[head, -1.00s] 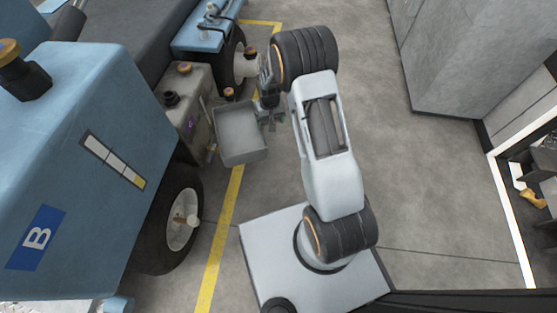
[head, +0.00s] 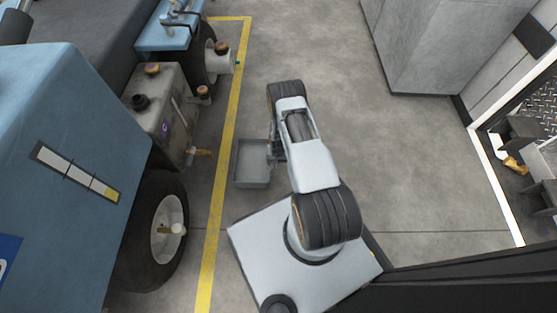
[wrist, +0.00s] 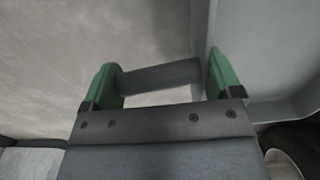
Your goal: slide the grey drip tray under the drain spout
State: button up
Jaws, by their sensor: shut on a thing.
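The grey drip tray (head: 252,182) is a shallow open box to the right of the yellow floor line, at or close above the floor; I cannot tell if it touches. My gripper (head: 274,151) is at the tray's right side. In the wrist view my gripper (wrist: 162,78) has its green fingers shut on a dark grey bar (wrist: 160,76), which appears to be the tray's handle. The tray's pale wall (wrist: 262,50) shows at the right there. The drain spout (head: 201,152) is a small brass tap low on the tank, left of the tray and apart from it.
The grey tank (head: 160,105) with its caps sits on the blue vehicle (head: 70,120). A black wheel (head: 160,228) stands in front of the tank. The yellow line (head: 222,150) runs along the floor between vehicle and tray. Floor is clear to the right, up to a grey cabinet (head: 425,50).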

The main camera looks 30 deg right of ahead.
aim_at(246, 164)
jog(key=shift+w+a+f+b, duration=0.15)
jog(key=shift+a+f+b, duration=0.15)
jog(key=shift+f+b, duration=0.5)
jog(key=shift+w+a+f+b, duration=0.1)
jog(key=shift+a+f+b, duration=0.15)
jog(key=shift+f+b, duration=0.5)
jog(key=shift+w+a+f+b, duration=0.15)
jog(key=shift+a+f+b, duration=0.25)
jog(key=shift+f, duration=0.7)
jog(key=shift+w+a+r, duration=0.15)
jog(key=shift+w+a, duration=0.1)
jog(key=shift+w+a+b, duration=0.25)
jog(key=shift+w+a, duration=0.2)
jog(key=shift+a, duration=0.35)
jog(key=shift+w+a+b, duration=0.3)
jog(key=shift+w+a, duration=0.15)
jog(key=shift+a, duration=0.4)
jog(key=shift+w+a+b, duration=0.25)
jog(key=shift+w+a, duration=0.2)
jog(key=shift+a, duration=0.35)
jog(key=shift+w+a, duration=0.6)
jog(key=shift+a, duration=0.5)
jog(key=shift+w+a, duration=0.65)
jog(key=shift+a, duration=0.4)
jog(key=shift+w+a, duration=0.6)
jog(key=shift+a, duration=0.5)
jog(key=o, duration=1)
jog(key=shift+o, duration=0.2)
